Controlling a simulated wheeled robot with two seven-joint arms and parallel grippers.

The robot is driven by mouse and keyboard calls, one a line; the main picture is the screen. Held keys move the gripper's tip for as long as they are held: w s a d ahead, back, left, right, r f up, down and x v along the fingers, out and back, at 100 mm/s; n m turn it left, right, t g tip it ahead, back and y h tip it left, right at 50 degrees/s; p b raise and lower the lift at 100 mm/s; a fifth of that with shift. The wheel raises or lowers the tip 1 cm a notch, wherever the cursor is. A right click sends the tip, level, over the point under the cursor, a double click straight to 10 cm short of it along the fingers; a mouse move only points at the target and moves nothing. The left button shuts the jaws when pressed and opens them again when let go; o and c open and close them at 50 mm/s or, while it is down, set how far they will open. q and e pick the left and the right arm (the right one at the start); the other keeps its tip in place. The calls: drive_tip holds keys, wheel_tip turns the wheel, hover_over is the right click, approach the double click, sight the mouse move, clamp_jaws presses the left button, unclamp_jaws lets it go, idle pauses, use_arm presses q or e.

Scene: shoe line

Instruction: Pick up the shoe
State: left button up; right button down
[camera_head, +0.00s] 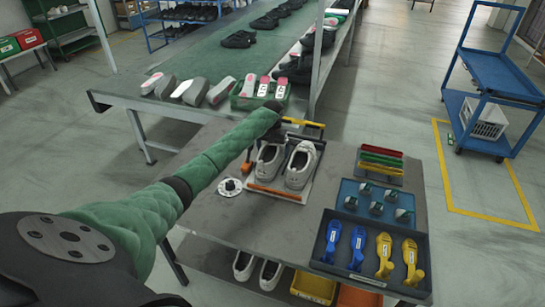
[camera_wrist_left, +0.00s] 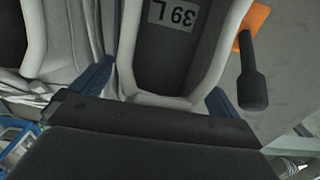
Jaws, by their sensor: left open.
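A pair of light grey shoes stands side by side on a board on the grey workbench, the left one (camera_head: 268,163) and the right one (camera_head: 300,165) in the head view. In the left wrist view a shoe marked 39 L (camera_wrist_left: 185,45) fills the middle, its label upside down. A second shoe (camera_wrist_left: 65,45) lies left of it. My left gripper (camera_wrist_left: 160,78) is open, its blue fingers on either side of the 39 L shoe's near end. Contact cannot be told. In the head view its fingers are not clear behind my green-sleeved arm. My right gripper is out of view.
An orange clamp with a black handle (camera_wrist_left: 250,75) stands close beside the shoe. Right of the shoes are a blue tray of small parts (camera_head: 375,200), a dark tray of blue and yellow tools (camera_head: 330,268), and a coloured rack (camera_head: 381,160). A green conveyor (camera_head: 205,58) with shoes runs behind.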

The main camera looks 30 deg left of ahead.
use_arm(q)
drive_tip(key=c, duration=0.9)
drive_tip(key=shift+c, duration=0.9)
drive_tip(key=shift+r, duration=0.15)
